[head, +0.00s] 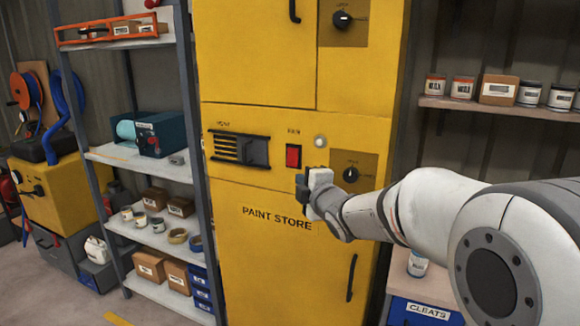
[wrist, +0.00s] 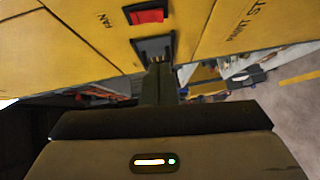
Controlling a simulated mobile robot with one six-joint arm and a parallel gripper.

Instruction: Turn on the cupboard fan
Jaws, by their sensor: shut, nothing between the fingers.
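The yellow cupboard (head: 260,265) marked PAINT STORE carries a red rocker switch (head: 293,156) in a dark frame, under a small label. My gripper (head: 306,187) is shut and empty, just below and right of the switch in the head view.
A pale round lamp (head: 320,142) sits right of the switch, and a slatted vent (head: 239,149) left of it. A black knob (head: 351,174) is right of my gripper, another knob (head: 342,19) higher up. Shelves with tins and boxes (head: 155,225) stand left; a wall shelf (head: 500,108) is right.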

